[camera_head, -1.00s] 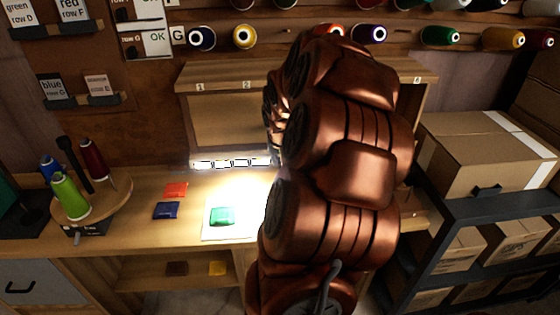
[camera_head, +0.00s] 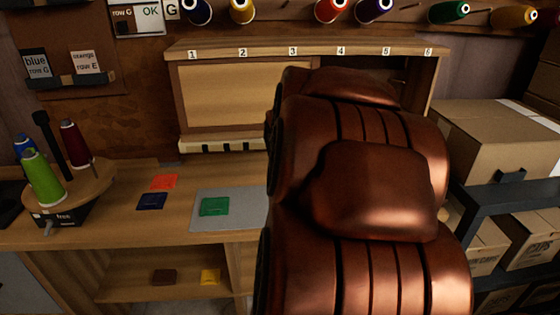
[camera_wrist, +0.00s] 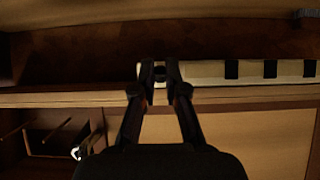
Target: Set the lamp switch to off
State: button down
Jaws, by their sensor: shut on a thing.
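The lamp is a pale strip with dark bands (camera_head: 222,146) under the shelf in the head view, and it is unlit. It also shows in the wrist view (camera_wrist: 250,71), running right from my fingertips. My gripper (camera_wrist: 160,72) is shut at the strip's left end in that view, with its tips around a small part there, which appears to be the lamp switch (camera_wrist: 160,71). The fingers cover most of the switch, so its position is hard to read. In the head view my own arm hides the gripper and the switch.
A numbered shelf (camera_head: 290,51) runs above the lamp. Below, a green packet (camera_head: 214,206) lies on a grey mat (camera_head: 240,219), with red (camera_head: 164,181) and navy (camera_head: 151,201) packets to its left. A spool stand (camera_head: 84,196) is at left, cardboard boxes (camera_head: 490,140) at right.

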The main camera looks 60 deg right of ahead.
jog(key=f+t+h+b, duration=0.1)
jog(key=t+h+b, duration=0.1)
jog(key=b, duration=0.3)
jog(key=shift+f, duration=0.3)
jog(key=shift+h+b, duration=0.4)
jog(key=shift+r, duration=0.1)
jog(key=c, duration=1.2)
grip_release()
notch_tip(320, 180, up, 10)
